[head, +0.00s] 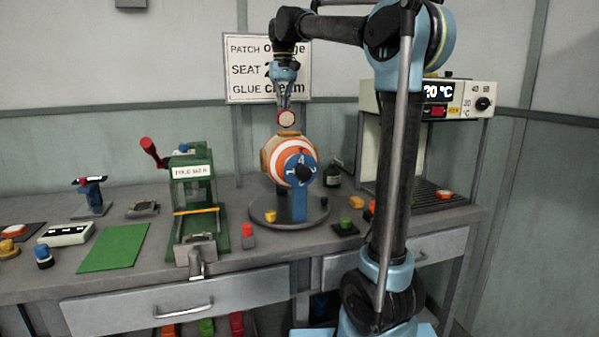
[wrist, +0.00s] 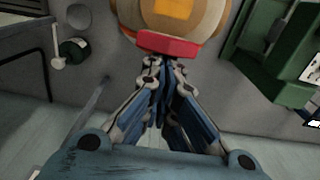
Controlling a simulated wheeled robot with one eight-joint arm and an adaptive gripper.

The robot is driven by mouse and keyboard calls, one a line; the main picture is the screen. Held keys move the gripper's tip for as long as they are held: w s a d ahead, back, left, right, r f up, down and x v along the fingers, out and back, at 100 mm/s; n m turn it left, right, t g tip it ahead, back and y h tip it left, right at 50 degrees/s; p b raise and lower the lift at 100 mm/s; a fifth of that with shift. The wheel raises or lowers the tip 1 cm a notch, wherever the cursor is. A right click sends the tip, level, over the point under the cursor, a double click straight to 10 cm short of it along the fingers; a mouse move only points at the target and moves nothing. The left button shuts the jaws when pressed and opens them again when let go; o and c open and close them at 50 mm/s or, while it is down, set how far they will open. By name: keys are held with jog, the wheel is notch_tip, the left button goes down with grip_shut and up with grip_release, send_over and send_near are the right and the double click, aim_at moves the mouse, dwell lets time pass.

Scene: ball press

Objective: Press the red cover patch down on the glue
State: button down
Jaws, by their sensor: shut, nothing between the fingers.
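The ball (head: 291,152), banded orange, white and tan, is held on a blue stand on a round grey turntable (head: 262,219). No glue is visible under the patch.
A sign (head: 266,60) behind reads patch, seat 2 and glue cream. A green press (head: 196,195) with a red handle stands left of the turntable. A heater-like machine with a temperature display (head: 437,92) stands right.

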jog(key=shift+f, duration=0.4)
jog(key=shift+s, duration=0.1)
jog(key=shift+s+d+r, duration=0.2)
jog(key=shift+s+d, duration=0.1)
jog(key=shift+s, duration=0.65)
jog(key=shift+s+d+r, duration=0.2)
jog(key=shift+s+d, duration=0.05)
jog(key=shift+s, duration=0.75)
jog(key=shift+s+d+r, duration=0.2)
jog(key=shift+s+d, duration=0.1)
jog(key=shift+s, duration=0.65)
jog(key=shift+s+f, duration=0.1)
jog(key=shift+f, duration=1.3)
notch_tip(320, 180, up, 9)
dwell(0.9)
jog(key=shift+d, duration=0.1)
